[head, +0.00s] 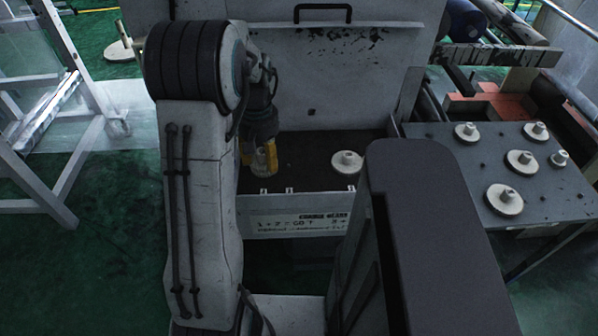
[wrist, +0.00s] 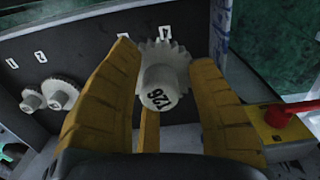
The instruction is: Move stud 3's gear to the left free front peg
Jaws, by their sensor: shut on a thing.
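My gripper (head: 263,165) hangs over the dark deck left of the middle in the head view, pointing down. In the wrist view its yellow fingers (wrist: 165,52) are shut on a pale toothed gear (wrist: 165,80). The gear's round hub faces the camera and bears black figures. In the head view the held gear is hard to make out. One white gear (head: 347,163) with a hub sits on the deck to the right of my gripper. Which stud each gear belongs to, and the left free front peg, I cannot tell.
Small white tabs (head: 290,190) line the deck's front edge above a lettered strip (head: 300,221). Several white gears stand on a grey side table (head: 545,205) at the right. The wrist view shows two more gears (wrist: 60,94) at left and a red knob (wrist: 277,117) at right.

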